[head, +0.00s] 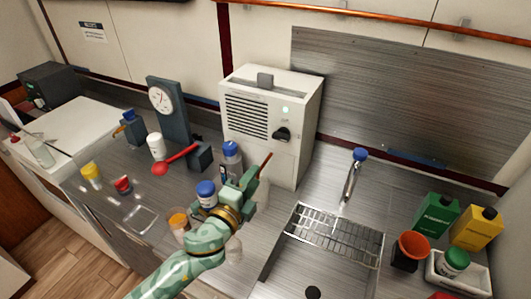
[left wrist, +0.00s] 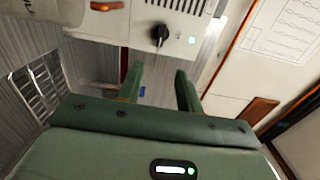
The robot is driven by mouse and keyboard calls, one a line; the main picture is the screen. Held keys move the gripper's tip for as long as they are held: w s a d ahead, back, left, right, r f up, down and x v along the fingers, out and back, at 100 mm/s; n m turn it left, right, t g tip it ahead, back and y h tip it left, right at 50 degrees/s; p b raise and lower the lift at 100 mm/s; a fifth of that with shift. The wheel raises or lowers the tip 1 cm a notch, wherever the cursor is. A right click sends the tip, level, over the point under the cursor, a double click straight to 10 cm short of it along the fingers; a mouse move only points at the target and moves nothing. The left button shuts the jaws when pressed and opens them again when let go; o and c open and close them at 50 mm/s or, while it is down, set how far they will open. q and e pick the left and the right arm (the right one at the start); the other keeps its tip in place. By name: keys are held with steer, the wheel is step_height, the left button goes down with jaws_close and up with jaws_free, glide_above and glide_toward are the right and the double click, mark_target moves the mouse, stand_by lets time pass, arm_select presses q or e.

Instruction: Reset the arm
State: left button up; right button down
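My left arm is green and reaches up from the bottom of the head view. Its gripper (head: 244,184) is over the counter, in front of the white cabinet unit (head: 290,153). In the left wrist view the two fingers of the left gripper (left wrist: 160,85) stand apart with nothing between them. Beyond them is the unit's front, with a dark knob (left wrist: 160,35) and a lit green lamp (left wrist: 192,40). My right gripper is in neither view.
Near my left gripper are a blue-lidded jar (head: 206,193), a blue-capped bottle (head: 231,158) and an orange-topped cup (head: 179,222). A red spoon (head: 175,160) lies farther left. A sink with a wire rack (head: 335,232) is right. Green (head: 436,214) and yellow (head: 477,229) containers stand far right.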

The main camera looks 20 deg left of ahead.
arm_select(q)
steer(key=s+a+f+n+g+y, duration=0.45)
steer(key=s+a+n, duration=0.25)
steer(key=s, duration=0.4)
steer(key=s+a+f+n+g+y, duration=0.35)
steer(key=s+a+n+g, duration=0.3)
steer(key=s, duration=0.55)
steer(key=s+d+f+g+h+b, duration=0.1)
steer(key=s+d+f+h+b, duration=0.1)
steer(key=f, duration=1.2)
steer(key=s+d+f+g+h+b, duration=0.1)
steer(key=s+d+f+g, duration=0.15)
steer(key=f, duration=1.15)
steer(key=s+f+n+g+h+b, duration=0.1)
steer(key=s+f+n+g+b, duration=0.1)
steer(key=s+f, duration=1.6)
steer(key=shift+s+f+n+h+b, duration=0.3)
steer(key=shift+s+f+n+b, duration=0.15)
steer(key=shift+s+n, duration=0.15)
